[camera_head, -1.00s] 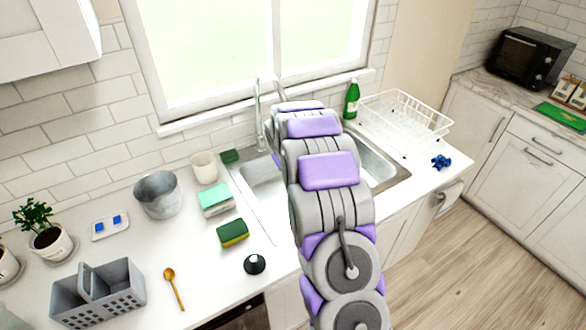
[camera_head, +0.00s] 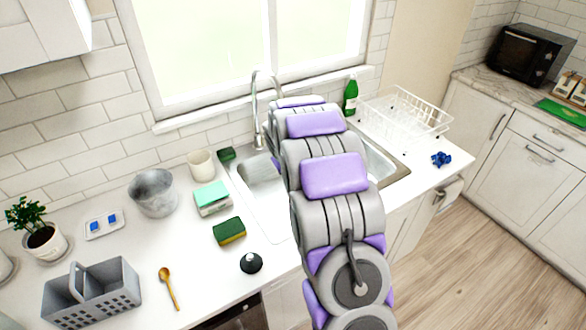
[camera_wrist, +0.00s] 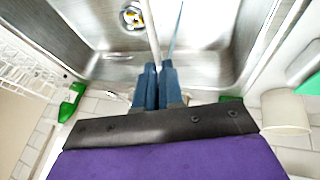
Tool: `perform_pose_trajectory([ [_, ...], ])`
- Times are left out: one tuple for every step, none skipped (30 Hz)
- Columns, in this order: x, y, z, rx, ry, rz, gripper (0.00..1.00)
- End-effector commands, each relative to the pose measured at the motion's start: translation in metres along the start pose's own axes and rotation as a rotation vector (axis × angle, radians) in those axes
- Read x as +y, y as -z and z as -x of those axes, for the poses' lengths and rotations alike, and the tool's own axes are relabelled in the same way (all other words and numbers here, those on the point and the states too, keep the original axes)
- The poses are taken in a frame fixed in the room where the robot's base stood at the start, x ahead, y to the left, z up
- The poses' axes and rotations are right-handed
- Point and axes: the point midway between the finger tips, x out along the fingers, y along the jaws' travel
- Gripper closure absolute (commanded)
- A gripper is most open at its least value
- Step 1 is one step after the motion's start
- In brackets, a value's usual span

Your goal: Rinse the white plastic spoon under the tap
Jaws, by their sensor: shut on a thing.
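My gripper (camera_wrist: 158,82) is over the sink in the wrist view, its blue fingers shut on a thin pale strip, which looks like the handle of the white plastic spoon (camera_wrist: 151,36). The strip runs from the fingertips to the top edge of that view; the spoon's bowl is not visible. A thin bluish line lies beside it; I cannot tell whether it is water. The tap (camera_head: 256,112) rises behind the sink (camera_head: 262,205) in the head view, just left of my arm. My arm hides the gripper and the sink's middle there. The drain (camera_wrist: 133,16) shows in the wrist view.
Left of the sink are a cup (camera_head: 201,164), a teal-topped sponge block (camera_head: 212,198), a green-yellow sponge (camera_head: 229,231), a metal pot (camera_head: 153,193) and a wooden spoon (camera_head: 168,288). Right of it are a green bottle (camera_head: 350,96) and a white dish rack (camera_head: 440,119).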

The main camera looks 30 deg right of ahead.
Motion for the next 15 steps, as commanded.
perform_pose_trajectory([
  [-0.003,-0.003,0.001,0.000,0.000,0.001,1.00],
  [-0.004,-0.005,0.002,0.000,0.000,0.001,1.00],
  [-0.006,-0.007,0.004,-0.001,0.000,0.002,1.00],
  [-0.007,-0.008,0.004,0.000,-0.001,0.002,1.00],
  [-0.009,-0.009,0.005,0.000,-0.001,0.002,1.00],
  [-0.010,-0.011,0.007,0.000,-0.001,0.002,1.00],
  [-0.011,-0.013,0.008,0.000,-0.002,0.001,1.00],
  [-0.013,-0.014,0.009,0.001,-0.002,0.001,1.00],
  [-0.015,-0.016,0.011,0.001,-0.003,0.001,1.00],
  [-0.016,-0.017,0.012,0.002,-0.003,0.002,1.00],
  [-0.017,-0.019,0.014,0.002,-0.002,0.002,1.00],
  [-0.019,-0.021,0.015,0.002,-0.002,0.002,1.00],
  [-0.020,-0.022,0.016,0.002,-0.002,0.003,1.00],
  [-0.021,-0.024,0.017,0.002,-0.002,0.003,1.00],
  [-0.022,-0.026,0.018,0.002,-0.001,0.003,1.00],
])
